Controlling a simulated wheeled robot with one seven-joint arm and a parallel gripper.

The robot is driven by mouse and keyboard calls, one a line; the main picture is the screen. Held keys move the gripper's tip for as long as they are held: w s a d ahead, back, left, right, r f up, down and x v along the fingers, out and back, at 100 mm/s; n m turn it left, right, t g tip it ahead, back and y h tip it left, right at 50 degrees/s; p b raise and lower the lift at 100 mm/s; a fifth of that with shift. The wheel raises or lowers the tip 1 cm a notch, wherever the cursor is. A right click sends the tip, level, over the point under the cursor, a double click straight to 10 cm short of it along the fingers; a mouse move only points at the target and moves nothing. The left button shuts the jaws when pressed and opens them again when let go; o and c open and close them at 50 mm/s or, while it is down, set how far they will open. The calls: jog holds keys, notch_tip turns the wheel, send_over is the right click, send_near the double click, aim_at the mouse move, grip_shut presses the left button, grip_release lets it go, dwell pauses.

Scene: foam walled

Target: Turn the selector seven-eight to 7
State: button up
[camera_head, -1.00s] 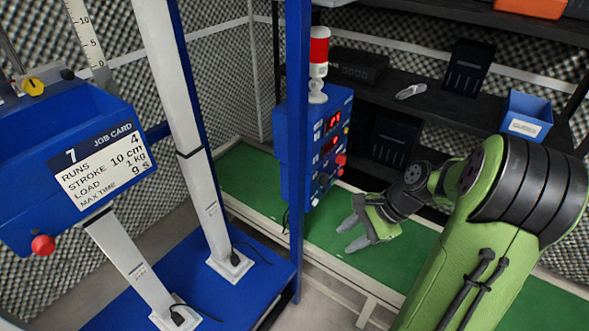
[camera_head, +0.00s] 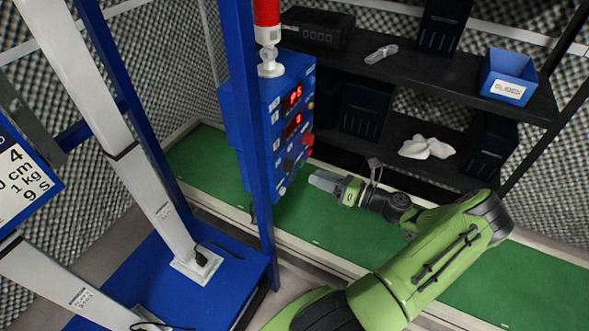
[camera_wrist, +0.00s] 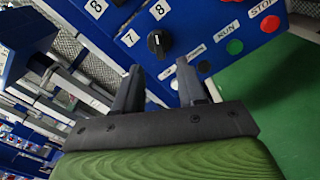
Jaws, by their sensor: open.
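The selector (camera_wrist: 160,42) is a round black knob on the blue control box, with a white label 7 (camera_wrist: 130,38) to its left and a white label 8 (camera_wrist: 157,11) above it in the wrist view. A small pale mark shows on the knob, but I cannot tell surely which number it faces. My gripper (camera_wrist: 160,73) is open and empty, its two fingers just short of the knob and apart from it. In the head view my gripper (camera_head: 322,181) is in front of the lower part of the control box (camera_head: 240,128), where the knob is too small to read.
Green RUN (camera_wrist: 235,47) and red STOP (camera_wrist: 270,24) buttons sit right of the selector. A blue post (camera_head: 258,130) stands beside the box. A green bench (camera_head: 350,232) lies below. Dark shelves (camera_head: 425,75) hold a blue bin (camera_head: 512,77) and white cloth (camera_head: 427,148).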

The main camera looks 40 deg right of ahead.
aim_at(290, 166)
jog(key=b+x, duration=0.1)
jog(key=x, duration=0.7)
grip_shut()
